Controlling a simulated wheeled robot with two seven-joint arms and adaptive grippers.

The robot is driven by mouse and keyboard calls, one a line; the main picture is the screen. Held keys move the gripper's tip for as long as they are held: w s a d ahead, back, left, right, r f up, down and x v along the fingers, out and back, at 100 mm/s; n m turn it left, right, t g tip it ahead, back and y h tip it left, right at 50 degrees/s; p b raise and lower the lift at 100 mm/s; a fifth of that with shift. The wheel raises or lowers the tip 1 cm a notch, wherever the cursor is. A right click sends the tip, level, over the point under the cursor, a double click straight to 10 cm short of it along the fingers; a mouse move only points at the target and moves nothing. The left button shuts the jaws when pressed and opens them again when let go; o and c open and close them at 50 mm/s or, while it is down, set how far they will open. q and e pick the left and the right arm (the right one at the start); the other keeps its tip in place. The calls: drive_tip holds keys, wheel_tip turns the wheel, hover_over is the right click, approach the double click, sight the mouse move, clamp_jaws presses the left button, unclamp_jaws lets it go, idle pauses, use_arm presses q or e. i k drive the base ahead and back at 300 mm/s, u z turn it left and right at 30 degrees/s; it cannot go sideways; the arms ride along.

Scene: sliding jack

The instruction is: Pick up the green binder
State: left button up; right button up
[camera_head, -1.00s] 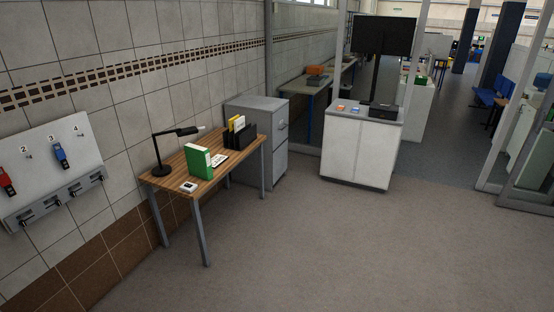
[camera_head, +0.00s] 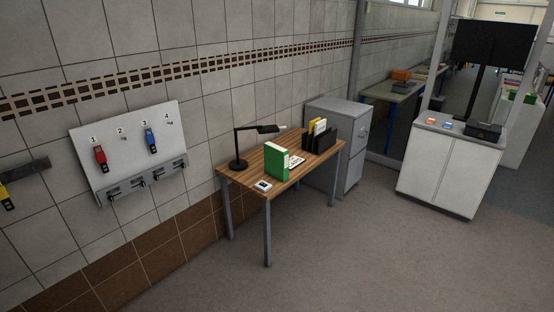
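The green binder (camera_head: 277,163) stands upright on a wooden table (camera_head: 254,177) against the tiled wall. It is near the middle of the tabletop, between a black desk lamp and a black file holder. A small white device lies in front of it to the left, and a white keyboard-like item is partly hidden behind it. Neither of my grippers shows in the head view.
The black lamp (camera_head: 240,160) and the file holder (camera_head: 319,139) share the table. A grey cabinet (camera_head: 355,130) stands behind it, and a white counter (camera_head: 447,172) is at right. A wall panel (camera_head: 127,160) hangs at left. The floor in front is clear.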

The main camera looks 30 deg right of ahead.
sight(276, 157)
drive_tip(key=u, duration=0.05)
drive_tip(key=i, duration=1.55)
